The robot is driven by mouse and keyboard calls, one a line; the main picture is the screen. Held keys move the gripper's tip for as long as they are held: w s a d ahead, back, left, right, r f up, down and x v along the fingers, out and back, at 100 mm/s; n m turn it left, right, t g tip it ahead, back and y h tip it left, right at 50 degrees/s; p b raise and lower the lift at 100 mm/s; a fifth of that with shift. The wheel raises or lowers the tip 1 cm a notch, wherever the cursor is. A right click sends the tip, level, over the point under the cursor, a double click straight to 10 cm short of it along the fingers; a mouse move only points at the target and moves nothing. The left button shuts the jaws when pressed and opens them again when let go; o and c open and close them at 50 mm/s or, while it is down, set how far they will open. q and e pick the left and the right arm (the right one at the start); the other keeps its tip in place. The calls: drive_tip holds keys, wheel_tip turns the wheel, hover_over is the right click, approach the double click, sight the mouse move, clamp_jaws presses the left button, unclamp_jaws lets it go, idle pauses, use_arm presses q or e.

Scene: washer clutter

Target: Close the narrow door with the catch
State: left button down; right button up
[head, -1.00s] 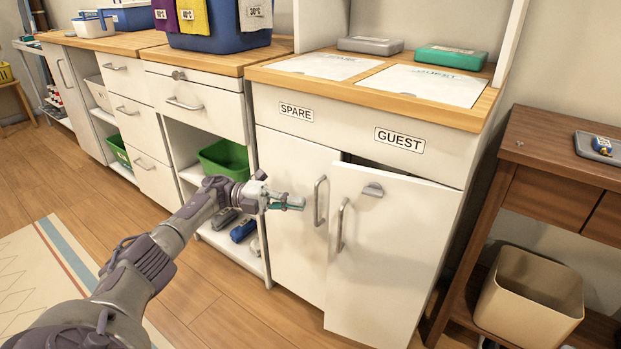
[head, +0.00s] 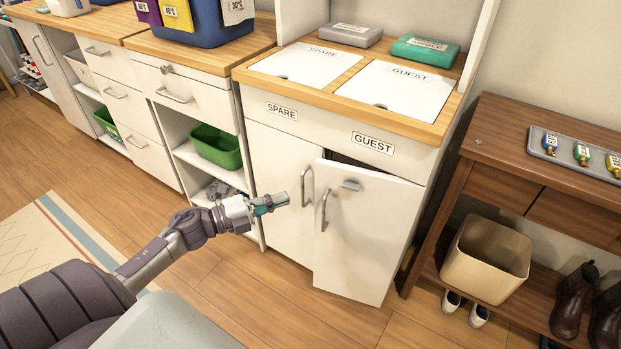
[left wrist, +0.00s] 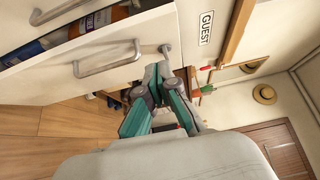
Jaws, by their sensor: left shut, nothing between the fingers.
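The door with the catch is the right-hand door (head: 365,235) under the GUEST label in the head view. It stands ajar, its left edge swung outward, with a dark gap above it. It has a bar handle (head: 323,210) and a small grey catch (head: 350,184) near its top. My left gripper (head: 284,200) is shut and empty, in front of the left-hand door (head: 280,165), left of the ajar door's free edge. In the left wrist view the fingers (left wrist: 160,75) appear close to the catch (left wrist: 165,49); contact cannot be told. My right gripper is not in view.
The worktop (head: 310,88) above holds a grey box (head: 350,35) and a green box (head: 425,50). A brown table (head: 545,150) and beige bin (head: 487,262) stand to the right. Open shelves with a green basket (head: 215,147) are to the left. Floor in front is clear.

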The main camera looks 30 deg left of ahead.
sight(324, 177)
use_arm(q)
drive_tip(key=x, duration=0.3)
drive_tip(key=a+x, duration=0.1)
drive_tip(key=x, duration=0.2)
drive_tip(key=w+x, duration=0.1)
drive_tip(key=x, duration=0.2)
drive_tip(key=shift+a+b, duration=0.35)
drive_tip(key=shift+a, duration=0.05)
drive_tip(key=shift+w+a, duration=0.1)
drive_tip(key=shift+w, duration=0.45)
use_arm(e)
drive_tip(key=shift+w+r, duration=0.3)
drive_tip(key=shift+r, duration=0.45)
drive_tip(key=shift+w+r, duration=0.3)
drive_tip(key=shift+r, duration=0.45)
